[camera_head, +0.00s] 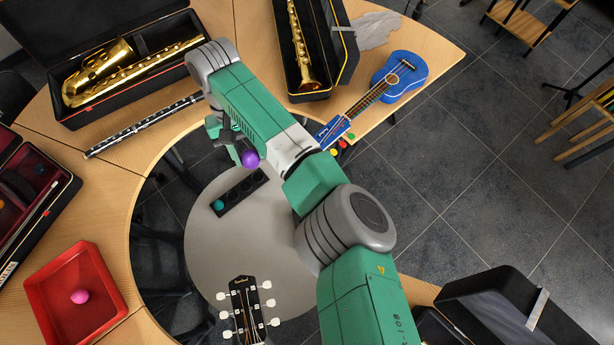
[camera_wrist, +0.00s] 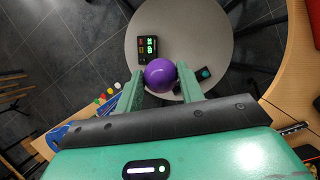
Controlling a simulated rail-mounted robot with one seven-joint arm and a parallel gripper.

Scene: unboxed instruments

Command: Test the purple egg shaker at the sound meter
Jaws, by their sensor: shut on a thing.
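The purple egg shaker (camera_head: 250,158) is held between the fingertips of my gripper (camera_head: 241,152), over the far side of the round grey table. In the wrist view the purple egg shaker (camera_wrist: 160,74) sits between both green fingers (camera_wrist: 160,80). The sound meter, seemingly the small black box with lit red and green digits (camera_wrist: 148,46), is on the round table just beyond the egg, apart from it. In the head view my arm seems to hide this box.
The round grey table (camera_head: 215,265) carries a black egg holder (camera_head: 240,191) with a teal egg (camera_head: 219,204) and a guitar headstock (camera_head: 248,310) at its front. A red tray (camera_head: 42,290) holds a pink egg (camera_head: 79,296). A blue ukulele (camera_head: 400,75), flute (camera_head: 145,124) and saxophone case (camera_head: 130,100) lie around.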

